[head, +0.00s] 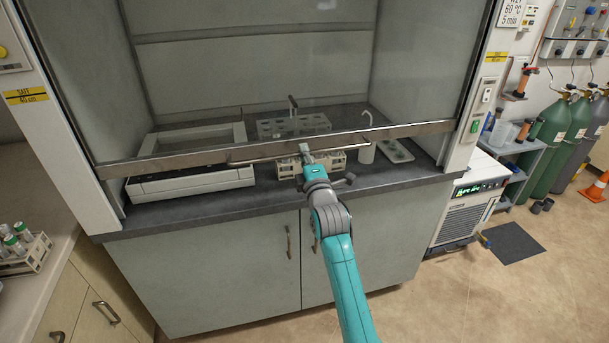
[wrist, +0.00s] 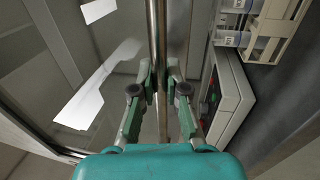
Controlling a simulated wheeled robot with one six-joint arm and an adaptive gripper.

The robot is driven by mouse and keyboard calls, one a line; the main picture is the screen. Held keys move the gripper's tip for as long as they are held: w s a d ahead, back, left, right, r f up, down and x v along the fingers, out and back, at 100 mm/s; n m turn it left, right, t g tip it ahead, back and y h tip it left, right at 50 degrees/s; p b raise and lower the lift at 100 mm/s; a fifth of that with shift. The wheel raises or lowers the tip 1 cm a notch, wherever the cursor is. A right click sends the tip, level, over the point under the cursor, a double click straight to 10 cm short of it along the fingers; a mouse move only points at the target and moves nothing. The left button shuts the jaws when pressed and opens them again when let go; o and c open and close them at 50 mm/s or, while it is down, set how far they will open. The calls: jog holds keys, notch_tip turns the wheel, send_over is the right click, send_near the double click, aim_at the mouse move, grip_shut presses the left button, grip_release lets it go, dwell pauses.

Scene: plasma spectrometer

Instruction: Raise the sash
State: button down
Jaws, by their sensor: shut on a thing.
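The fume hood sash (head: 270,65) is a clear pane with a metal bottom rail (head: 410,131). The rail hangs a little above the dark worktop, leaving a low opening under it. A thin handle bar (head: 255,160) runs along the front of the rail. My gripper (head: 306,152) is at the middle of this bar. In the wrist view the bar (wrist: 162,110) runs upright between the two fingers of my gripper (wrist: 162,80), which are shut on it. The pane (wrist: 110,60) lies to the left of the bar there. My gripper partly hides the middle of the rail.
Behind and under the sash are a white instrument (head: 190,182), tube racks (head: 335,162), a white bottle (head: 367,152) and a tray (head: 397,150). Cabinet doors (head: 230,260) stand below. At right are a chiller (head: 462,212) and gas cylinders (head: 550,140). Floor is clear in front.

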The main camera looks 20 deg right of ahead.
notch_tip(320, 180, up, 43)
jog(key=shift+r, duration=0.15)
jog(key=c, duration=1.2)
grip_release()
jog(key=s, duration=0.4)
jog(key=s+f, duration=0.1)
jog(key=s, duration=0.3)
jog(key=s+f, duration=0.1)
jog(key=s, duration=0.2)
jog(key=shift+s+f, duration=0.2)
jog(key=shift+s, duration=0.2)
